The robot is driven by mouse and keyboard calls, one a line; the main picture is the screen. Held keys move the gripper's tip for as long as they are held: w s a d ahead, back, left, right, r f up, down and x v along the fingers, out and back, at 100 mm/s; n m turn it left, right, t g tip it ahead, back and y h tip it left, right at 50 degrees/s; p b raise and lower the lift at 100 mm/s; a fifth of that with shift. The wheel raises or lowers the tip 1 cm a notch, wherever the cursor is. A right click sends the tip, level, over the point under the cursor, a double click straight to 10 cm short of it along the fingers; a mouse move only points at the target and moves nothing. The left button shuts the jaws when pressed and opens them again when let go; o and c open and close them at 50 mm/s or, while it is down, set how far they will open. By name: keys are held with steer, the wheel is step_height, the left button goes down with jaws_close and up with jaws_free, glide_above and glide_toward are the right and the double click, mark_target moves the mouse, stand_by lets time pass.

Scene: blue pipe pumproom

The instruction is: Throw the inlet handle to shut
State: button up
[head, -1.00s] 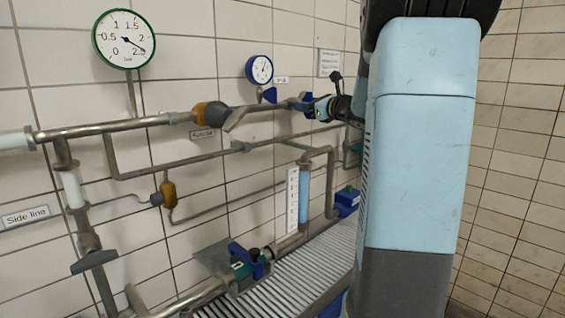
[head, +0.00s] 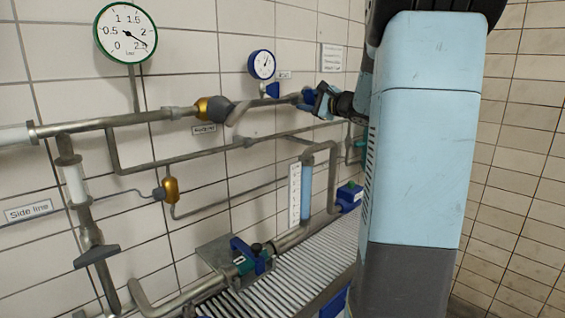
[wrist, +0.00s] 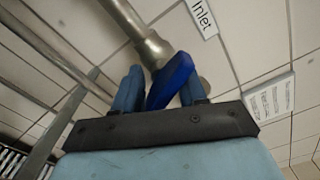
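The inlet handle (wrist: 172,78) is a blue lever on a grey metal pipe fitting, beside the "Inlet" label (wrist: 202,14) in the wrist view. My gripper (wrist: 160,92) has its two blue fingers apart, one on each side of the lever. The lever slants between them, close to the right finger; contact is unclear. In the head view my gripper (head: 319,100) is at the upper pipe's right end, by the blue handle (head: 307,97), partly hidden by my wrist.
A blue-rimmed gauge (head: 262,65) and small blue lever (head: 272,90) are left of my gripper. A green-rimmed gauge (head: 126,32) is at upper left. Another blue-handled valve (head: 248,255) sits low by the grating (head: 300,270). Tiled wall stands close behind the pipes.

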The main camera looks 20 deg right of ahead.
steer(key=n, duration=0.5)
steer(key=v, duration=1.4)
steer(key=s+a+f+n+g, duration=0.2)
steer(key=s+a+f+g, duration=0.1)
steer(key=a, duration=0.5)
steer(key=s+a+f+n+g, duration=0.3)
steer(key=s+a+g, duration=0.1)
steer(key=a, duration=0.4)
steer(key=s+a+f+n+g, duration=0.3)
steer(key=s+a, duration=0.1)
steer(key=a, duration=0.4)
steer(key=shift+f+y, duration=0.25)
steer(key=shift+y, duration=0.05)
